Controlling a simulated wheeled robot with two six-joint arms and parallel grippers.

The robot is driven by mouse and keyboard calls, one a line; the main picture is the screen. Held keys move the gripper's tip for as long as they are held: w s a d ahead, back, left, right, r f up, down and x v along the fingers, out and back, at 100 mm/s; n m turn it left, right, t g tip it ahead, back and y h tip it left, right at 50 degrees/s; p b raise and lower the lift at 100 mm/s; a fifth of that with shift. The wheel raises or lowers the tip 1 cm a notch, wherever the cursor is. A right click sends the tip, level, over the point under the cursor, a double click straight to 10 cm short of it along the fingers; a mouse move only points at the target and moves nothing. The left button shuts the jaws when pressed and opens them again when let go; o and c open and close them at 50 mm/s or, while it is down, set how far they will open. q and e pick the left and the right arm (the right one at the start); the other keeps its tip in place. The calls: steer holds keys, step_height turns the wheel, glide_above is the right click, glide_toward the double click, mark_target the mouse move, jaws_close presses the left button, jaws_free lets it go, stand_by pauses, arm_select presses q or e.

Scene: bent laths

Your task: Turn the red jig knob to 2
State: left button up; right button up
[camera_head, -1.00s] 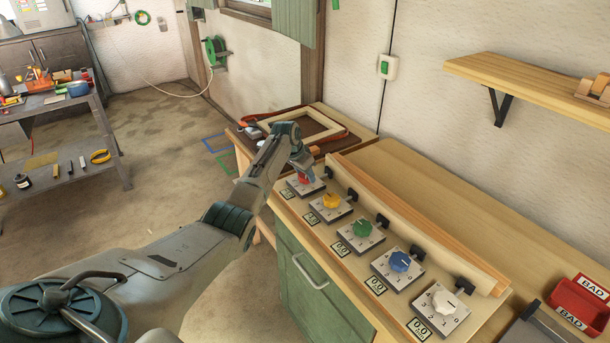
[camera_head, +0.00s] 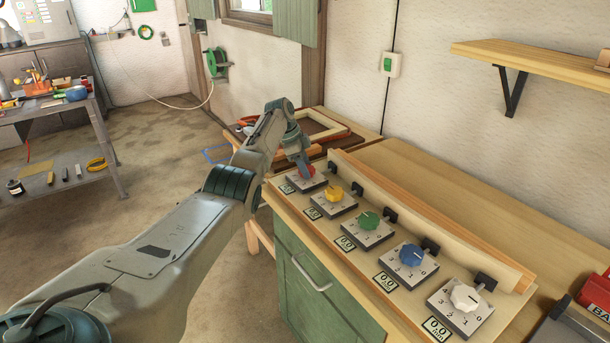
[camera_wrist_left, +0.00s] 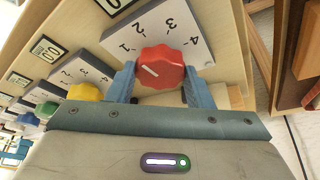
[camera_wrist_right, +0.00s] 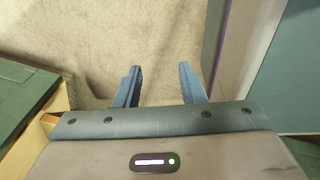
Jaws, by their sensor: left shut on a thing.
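The red jig knob (camera_head: 306,172) is the farthest in a row of coloured knobs on the bench. My left gripper (camera_head: 303,166) reaches down to it and partly hides it. In the left wrist view the red knob (camera_wrist_left: 163,70) sits between the two blue fingers of my left gripper (camera_wrist_left: 163,82), shut on its sides. Its white mark lies on the left of the knob, below the 1 on the dial plate (camera_wrist_left: 185,22); numerals 1 to 4 show. The knob's readout is too small to read. My right gripper (camera_wrist_right: 158,85) is open and empty above the floor.
Yellow (camera_head: 333,194), green (camera_head: 368,219), blue (camera_head: 412,255) and white (camera_head: 465,297) knobs stand nearer in the row. A wooden lath (camera_head: 430,215) runs behind them through black clamps. A frame (camera_head: 318,128) lies beyond the red knob. A shelf (camera_head: 535,55) is on the wall.

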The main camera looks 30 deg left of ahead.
arm_select(q)
steer(key=shift+f+m+b, duration=0.1)
steer(key=shift+m+b, duration=0.2)
steer(key=shift+b, duration=0.55)
steer(key=shift+m+g+b, duration=0.3)
steer(key=shift+m+b, duration=0.1)
steer(key=shift+b, duration=0.15)
arm_select(e)
steer(key=shift+w+a+r, duration=0.1)
steer(key=shift+w, duration=1.2)
steer(key=shift+w+a+r, duration=0.1)
steer(key=shift+w, duration=1.2)
arm_select(q)
steer(key=o, duration=1)
steer(key=shift+a+r, duration=0.1)
steer(key=shift+r, duration=0.2)
steer(key=shift+b+v, duration=0.6)
steer(key=shift+v, duration=4.65)
arm_select(e)
steer(key=shift+w+a+r, duration=0.1)
steer(key=shift+w+r, duration=0.35)
steer(key=shift+w, duration=0.3)
steer(key=shift+w+a+r, duration=0.1)
steer(key=shift+w+r, duration=0.35)
steer(key=shift+w, duration=0.3)
